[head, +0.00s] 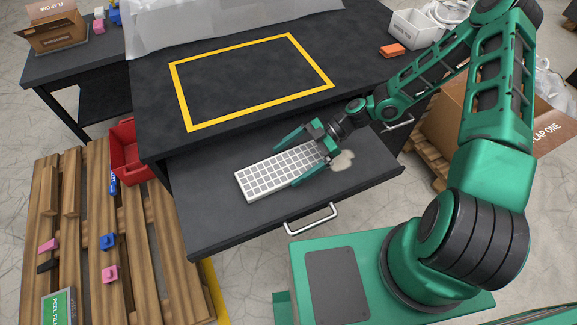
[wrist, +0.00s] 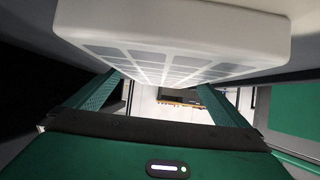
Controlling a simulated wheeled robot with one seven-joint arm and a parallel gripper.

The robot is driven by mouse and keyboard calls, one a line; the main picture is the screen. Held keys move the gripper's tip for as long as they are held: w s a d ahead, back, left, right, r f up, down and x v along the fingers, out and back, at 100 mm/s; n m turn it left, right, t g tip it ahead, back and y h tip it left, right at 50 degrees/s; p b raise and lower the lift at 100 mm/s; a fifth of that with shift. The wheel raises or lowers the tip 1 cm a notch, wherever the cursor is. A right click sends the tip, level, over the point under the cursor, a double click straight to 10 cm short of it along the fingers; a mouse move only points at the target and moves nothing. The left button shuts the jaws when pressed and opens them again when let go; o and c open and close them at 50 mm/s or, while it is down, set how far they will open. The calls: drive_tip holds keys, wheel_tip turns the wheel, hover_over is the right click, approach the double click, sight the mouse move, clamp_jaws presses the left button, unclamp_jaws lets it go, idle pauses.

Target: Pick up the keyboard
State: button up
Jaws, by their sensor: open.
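A white keyboard (head: 258,178) with grey keys lies at a slant in the pulled-out dark drawer (head: 215,218). My gripper (head: 287,167) is open at the keyboard's right end, one green finger along its far side and one along its near side. The gripper's palm hides part of that end. In the wrist view the keyboard (wrist: 195,30) fills the top of the picture, very close, its end reaching between the two spread fingers (wrist: 158,92). I cannot tell whether either finger touches it.
The black workbench above the drawer has an empty yellow-taped rectangle (head: 250,76). A silver drawer handle (head: 311,219) sticks out in front. An orange block (head: 392,50) and white bin (head: 415,29) sit at the back right. A red crate (head: 128,150) and wooden pallet (head: 80,245) stand left.

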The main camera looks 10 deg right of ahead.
drive_tip(key=shift+s+a+f, duration=0.1)
drive_tip(key=shift+a+f, duration=0.05)
drive_tip(key=shift+a, duration=0.05)
drive_tip(key=c, duration=1.3)
drive_tip(key=shift+o, duration=0.2)
